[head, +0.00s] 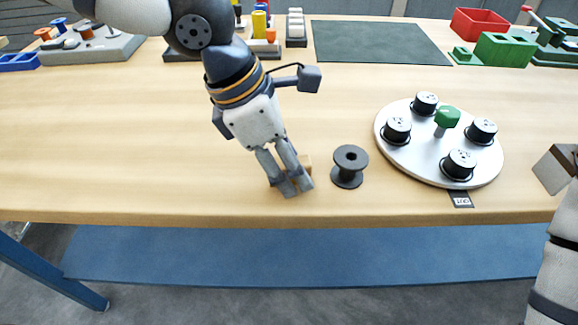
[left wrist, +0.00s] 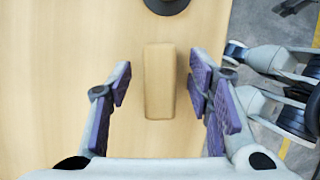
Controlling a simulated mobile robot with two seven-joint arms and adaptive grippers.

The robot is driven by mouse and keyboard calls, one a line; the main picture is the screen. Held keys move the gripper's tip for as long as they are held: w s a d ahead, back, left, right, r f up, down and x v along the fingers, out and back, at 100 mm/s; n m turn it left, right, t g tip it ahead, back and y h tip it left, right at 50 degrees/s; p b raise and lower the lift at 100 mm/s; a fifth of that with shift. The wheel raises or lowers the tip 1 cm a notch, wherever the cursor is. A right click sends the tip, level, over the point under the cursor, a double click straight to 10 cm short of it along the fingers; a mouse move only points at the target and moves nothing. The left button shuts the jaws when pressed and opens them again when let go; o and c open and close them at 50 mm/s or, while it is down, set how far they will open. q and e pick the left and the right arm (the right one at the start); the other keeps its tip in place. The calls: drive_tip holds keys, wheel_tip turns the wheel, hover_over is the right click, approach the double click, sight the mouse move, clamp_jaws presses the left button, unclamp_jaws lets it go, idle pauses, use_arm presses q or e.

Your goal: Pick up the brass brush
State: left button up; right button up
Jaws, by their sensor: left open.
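The brush shows as a plain tan wooden block (left wrist: 160,82) in the left wrist view; no bristles or brass are visible. It lies on the table with its long side running up the picture. My left gripper (left wrist: 160,92) is open, with its purple-padded fingers on either side of the block and gaps between. In the head view the left gripper (head: 291,187) points down near the front table edge, and its fingers hide most of the block (head: 306,161). My right arm (head: 562,260) shows at the right edge; its gripper is not visible.
A dark spool (head: 347,178) stands just right of the left gripper. A white round plate (head: 402,159) carries several black-topped pegs and a green knob (head: 447,117). A dark mat (head: 380,42) and green and red bins (head: 480,22) lie behind.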

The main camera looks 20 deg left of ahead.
use_arm(q)
clamp_jaws()
drive_tip(key=shift+r, duration=0.1)
